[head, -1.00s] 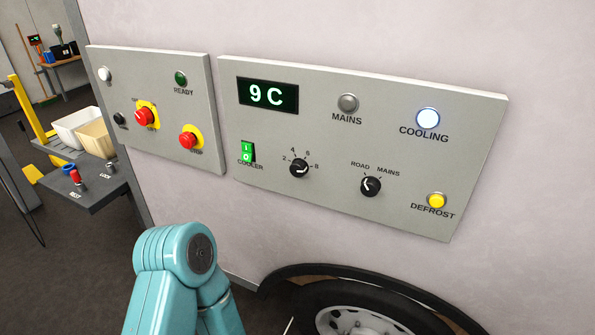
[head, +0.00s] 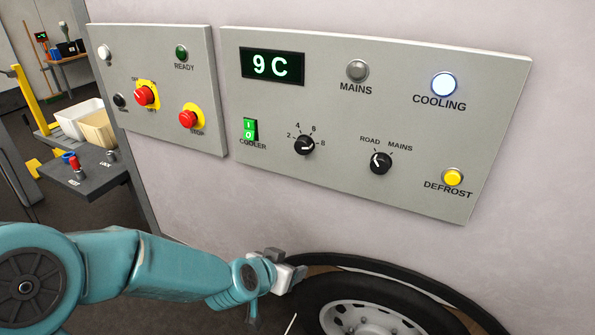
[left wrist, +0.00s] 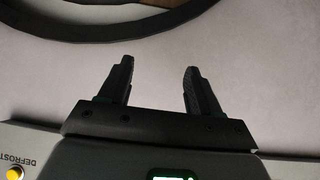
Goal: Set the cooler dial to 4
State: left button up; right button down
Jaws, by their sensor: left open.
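The cooler dial (head: 305,145) is a black knob with a pale pointer mark on the grey panel (head: 350,195) in the head view. The display (head: 272,67) above reads 9 C. The green cooler switch (head: 250,129) is left of the dial. My left gripper (head: 298,274) is below the panel, near the wheel arch, apart from the dial. In the left wrist view my left gripper (left wrist: 156,82) is open and empty before the pale wall. My right gripper is not in view.
A road/mains knob (head: 381,162), a lit cooling lamp (head: 443,84) and a yellow defrost button (head: 452,177) share the panel. A second panel with red knobs (head: 145,95) is to the left. A wheel (head: 350,310) is below. The wall between panel and wheel is clear.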

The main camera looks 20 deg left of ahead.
pick_arm(q)
notch_tip(320, 180, up, 13)
jog(key=a+t+b, duration=0.2)
jog(key=t+b, duration=0.2)
jog(key=t, duration=0.1)
jog(key=n+t+b, duration=0.1)
jog(key=t+b, duration=0.2)
jog(key=b, duration=0.1)
send_near(301, 149)
jog(key=w, duration=0.2)
jog(key=w+b, duration=0.1)
jog(key=w, duration=0.5)
jog(key=shift+w+d+b, duration=0.1)
jog(key=shift+d+b, duration=0.25)
jog(key=shift+b, duration=0.05)
jog(key=c, duration=1)
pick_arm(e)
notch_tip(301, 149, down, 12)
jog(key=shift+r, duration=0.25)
